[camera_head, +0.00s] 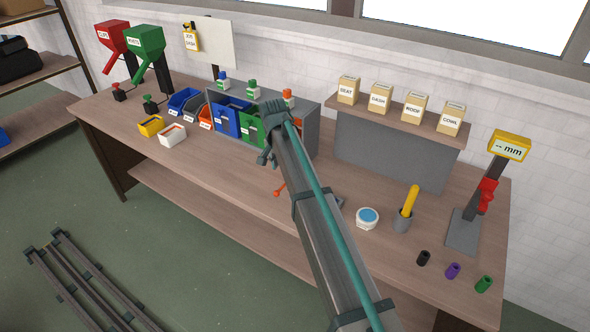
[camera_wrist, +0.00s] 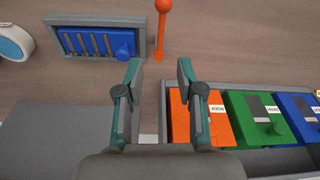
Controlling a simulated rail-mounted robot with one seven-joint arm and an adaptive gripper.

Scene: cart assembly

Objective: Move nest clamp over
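The clamp lever (camera_wrist: 160,40) is an orange rod with a round ball end, standing beside the grey nest (camera_wrist: 142,22) in the wrist view. In the head view the orange lever (camera_head: 280,188) shows just left of my arm. The nest holds a blue slotted part (camera_wrist: 100,43) with a round knob. My gripper (camera_wrist: 160,75) is open and empty, its fingertips apart on either side of the lever's lower end in the picture; contact cannot be told. In the head view my gripper (camera_head: 265,158) is partly hidden, and my arm covers most of the nest.
Orange (camera_wrist: 205,115), green (camera_wrist: 258,118) and blue (camera_wrist: 300,115) bins sit in a grey rack close to the right finger. A white tub with a blue top (camera_head: 367,217) and a grey cup with a yellow tool (camera_head: 408,205) stand right of my arm.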

